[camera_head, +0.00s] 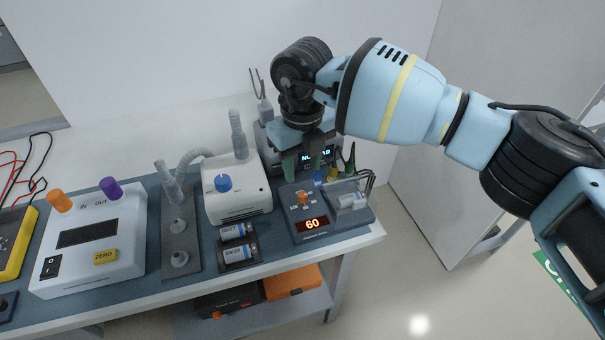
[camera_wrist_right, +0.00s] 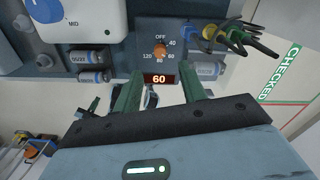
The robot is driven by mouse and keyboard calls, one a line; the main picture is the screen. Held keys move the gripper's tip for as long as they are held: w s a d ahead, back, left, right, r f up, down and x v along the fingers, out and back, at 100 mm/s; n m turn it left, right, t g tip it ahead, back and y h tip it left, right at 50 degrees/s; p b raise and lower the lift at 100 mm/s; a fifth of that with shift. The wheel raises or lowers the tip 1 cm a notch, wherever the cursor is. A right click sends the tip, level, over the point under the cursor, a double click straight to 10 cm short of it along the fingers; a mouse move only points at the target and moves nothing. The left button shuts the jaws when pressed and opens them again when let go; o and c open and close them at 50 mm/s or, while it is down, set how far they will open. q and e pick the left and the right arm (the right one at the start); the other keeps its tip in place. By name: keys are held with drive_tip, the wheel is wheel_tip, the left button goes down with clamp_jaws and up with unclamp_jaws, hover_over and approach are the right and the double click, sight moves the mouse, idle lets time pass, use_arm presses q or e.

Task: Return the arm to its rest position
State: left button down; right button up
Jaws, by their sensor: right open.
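My right arm (camera_head: 400,95) comes in from the right in the head view and reaches over the right end of the bench. My right gripper (camera_head: 308,160) points down above the grey box with an orange knob and a red display reading 60 (camera_head: 311,224). In the right wrist view the two green fingers of my right gripper (camera_wrist_right: 160,95) stand apart with nothing held between them. The same display (camera_wrist_right: 159,79) shows between and beyond the fingertips, with the orange knob (camera_wrist_right: 159,51) above it. My left gripper is not in view.
A white unit with a blue knob (camera_head: 223,183) and a tray with two cylinders (camera_head: 237,243) stand left of the grey box. A white meter box (camera_head: 90,240) stands farther left. A dark device with a lit display (camera_head: 316,157) is behind my gripper. Floor is clear right of the bench.

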drive_tip(key=shift+r, duration=0.25)
